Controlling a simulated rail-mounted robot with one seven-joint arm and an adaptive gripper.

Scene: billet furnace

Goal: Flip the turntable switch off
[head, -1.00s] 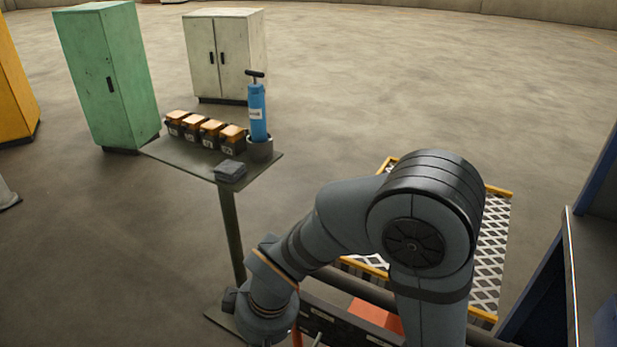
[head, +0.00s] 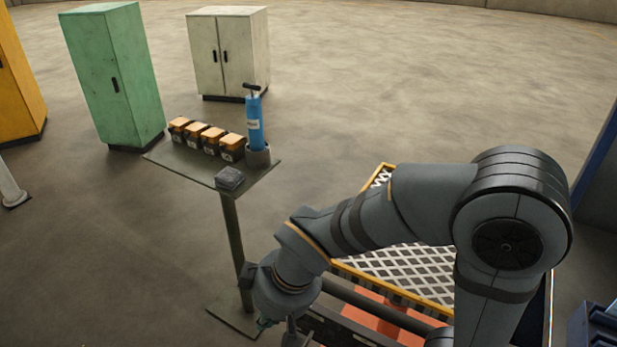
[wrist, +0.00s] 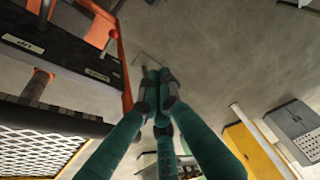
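I cannot make out which thing is the turntable switch. A dark panel (wrist: 62,60) with small pale label plates fills the upper left of the wrist view. The label text is too small to read surely. My gripper (wrist: 157,74) shows its green fingers drawn together at the tips, with nothing seen between them, over the floor right of the panel. In the head view only a bit of green finger (head: 265,322) shows below my wrist, left of the dark panel (head: 325,326).
A stand (head: 195,172) holds several orange-topped boxes (head: 205,138), a blue pump (head: 254,122) in a cup, and a grey block (head: 229,178). Green (head: 115,80), white (head: 230,55) and yellow (head: 18,85) cabinets stand behind. A yellow-edged mesh platform (head: 400,268) lies right.

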